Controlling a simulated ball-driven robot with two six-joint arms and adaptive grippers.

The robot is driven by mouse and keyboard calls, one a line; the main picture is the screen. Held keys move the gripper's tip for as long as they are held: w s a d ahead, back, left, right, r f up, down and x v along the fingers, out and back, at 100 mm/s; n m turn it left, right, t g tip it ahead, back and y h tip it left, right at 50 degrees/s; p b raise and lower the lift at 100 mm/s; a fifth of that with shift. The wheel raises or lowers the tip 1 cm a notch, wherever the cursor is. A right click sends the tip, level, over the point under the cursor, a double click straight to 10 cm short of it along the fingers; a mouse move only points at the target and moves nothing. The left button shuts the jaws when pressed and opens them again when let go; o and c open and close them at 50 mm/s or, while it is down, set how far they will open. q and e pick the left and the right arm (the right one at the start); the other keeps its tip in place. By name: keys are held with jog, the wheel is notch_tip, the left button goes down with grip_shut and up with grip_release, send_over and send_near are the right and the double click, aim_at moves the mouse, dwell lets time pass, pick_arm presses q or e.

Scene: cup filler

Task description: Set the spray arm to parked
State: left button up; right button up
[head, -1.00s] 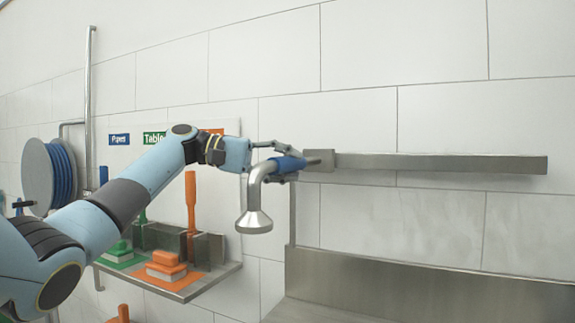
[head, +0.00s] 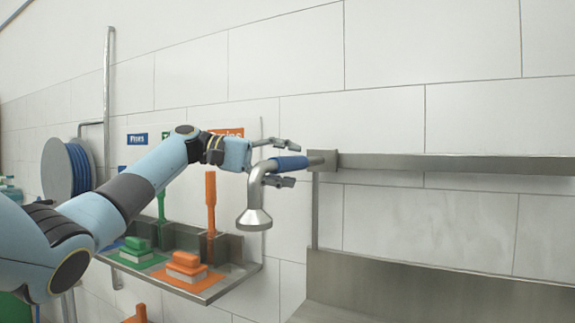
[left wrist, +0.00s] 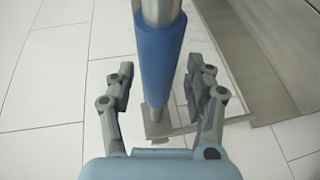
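The spray arm (head: 257,185) is a bent metal pipe with a blue grip sleeve (head: 290,163) and a flared head hanging down. Its far end meets a small block (head: 323,160) at the left end of a steel wall rail. My left gripper (head: 288,164) is open, one finger above the pipe and one below. In the left wrist view the blue sleeve (left wrist: 159,50) runs between the spread fingers, with gaps on both sides. My right gripper is in neither view.
A steel shelf (head: 215,292) with green and orange brushes stands below my left arm. A hose reel (head: 62,170) is at the left. A long steel rail (head: 455,165) runs right along the tiled wall, above a steel panel (head: 420,285).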

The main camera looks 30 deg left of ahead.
pick_arm(q)
jog(key=shift+d, duration=0.1)
jog(key=v, duration=1.2)
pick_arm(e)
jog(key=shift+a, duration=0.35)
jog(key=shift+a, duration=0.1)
